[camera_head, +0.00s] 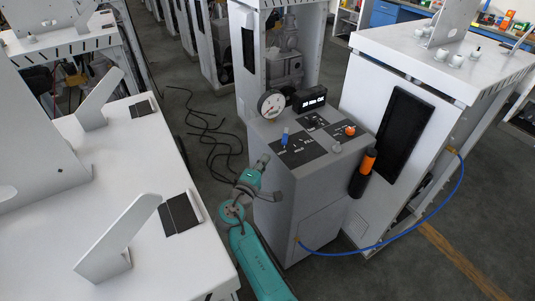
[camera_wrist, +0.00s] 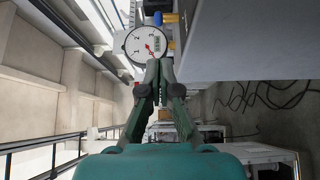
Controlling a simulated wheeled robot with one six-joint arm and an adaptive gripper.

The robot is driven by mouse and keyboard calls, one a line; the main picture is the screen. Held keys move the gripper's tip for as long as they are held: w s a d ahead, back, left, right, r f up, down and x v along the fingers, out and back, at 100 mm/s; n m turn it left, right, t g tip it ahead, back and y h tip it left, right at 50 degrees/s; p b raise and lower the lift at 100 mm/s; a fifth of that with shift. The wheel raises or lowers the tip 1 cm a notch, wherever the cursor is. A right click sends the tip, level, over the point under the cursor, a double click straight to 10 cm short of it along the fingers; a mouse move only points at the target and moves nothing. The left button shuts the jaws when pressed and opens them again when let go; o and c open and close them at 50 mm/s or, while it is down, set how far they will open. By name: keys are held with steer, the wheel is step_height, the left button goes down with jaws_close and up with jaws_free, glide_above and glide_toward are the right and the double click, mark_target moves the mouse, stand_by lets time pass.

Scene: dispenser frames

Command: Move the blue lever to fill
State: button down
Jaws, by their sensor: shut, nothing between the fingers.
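The small blue lever (camera_head: 285,136) stands upright on a black label plate on top of the grey dispenser cabinet (camera_head: 325,195). In the wrist view a blue piece, likely the lever (camera_wrist: 158,18), shows at the top beyond my fingertips. My gripper (camera_head: 263,161) is at the cabinet's left side, just left of and below the lever, apart from it. In the wrist view my gripper (camera_wrist: 160,66) has its fingers together with nothing between them.
A round dial gauge (camera_head: 271,104) and a black display (camera_head: 312,101) stand at the cabinet's back. An orange knob (camera_head: 350,130) and grey knob (camera_head: 337,147) are right of the lever. A black-and-orange cylinder (camera_head: 362,174) hangs on the right side. Black cables (camera_head: 213,130) lie on the floor.

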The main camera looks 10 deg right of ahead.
mark_target(285, 153)
steer(key=x, duration=0.9)
steer(key=shift+d+f, duration=0.1)
steer(key=shift+s+d+n+t+y, duration=0.4)
steer(key=shift+d+n+t+y, duration=0.15)
steer(key=shift+y, duration=0.25)
steer(key=shift+s+d+n+y, duration=0.15)
steer(key=shift+s+d, duration=0.1)
steer(key=shift+d, duration=0.2)
steer(key=shift+s+d+n+y, duration=0.15)
steer(key=shift+s+d, duration=0.1)
steer(key=shift+d, duration=0.2)
